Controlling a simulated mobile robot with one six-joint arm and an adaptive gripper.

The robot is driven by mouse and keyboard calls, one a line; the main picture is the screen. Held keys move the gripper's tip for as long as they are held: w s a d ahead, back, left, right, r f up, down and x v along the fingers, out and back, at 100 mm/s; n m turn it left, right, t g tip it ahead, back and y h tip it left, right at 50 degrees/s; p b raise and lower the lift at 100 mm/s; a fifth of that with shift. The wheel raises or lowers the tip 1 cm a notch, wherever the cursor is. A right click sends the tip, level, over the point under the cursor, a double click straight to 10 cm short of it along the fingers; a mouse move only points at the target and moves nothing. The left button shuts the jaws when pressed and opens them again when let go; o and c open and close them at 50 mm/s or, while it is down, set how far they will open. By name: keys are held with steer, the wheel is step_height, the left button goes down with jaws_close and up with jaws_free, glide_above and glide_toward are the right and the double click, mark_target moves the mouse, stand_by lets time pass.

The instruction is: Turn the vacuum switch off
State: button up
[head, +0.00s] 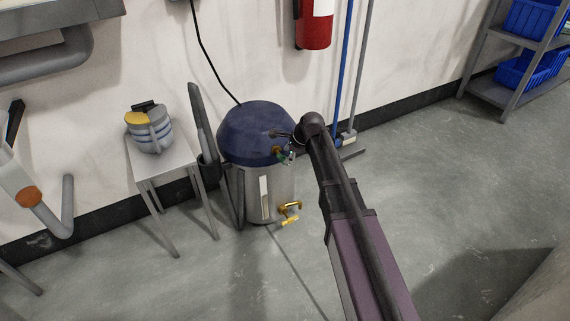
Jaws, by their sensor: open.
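The vacuum (256,130) has a dark blue domed top on a metal drum and stands on the floor against the wall. A brass tap-like fitting (289,211) sticks out low on its drum. My gripper (285,154) is open at the right front edge of the dome, small and partly covered by my wrist. A small dark part lies over the dome just left of my wrist. I cannot make out the switch clearly, nor tell whether my gripper touches the vacuum.
A small grey table (176,162) with a striped grey and yellow container (149,130) stands left of the vacuum. A red extinguisher (315,26) hangs above. Blue and grey poles lean behind my arm. A shelf with blue bins (527,68) stands far right. The right floor is clear.

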mark_target(283, 159)
steer(key=shift+b+x, duration=1.45)
steer(key=shift+x, duration=0.55)
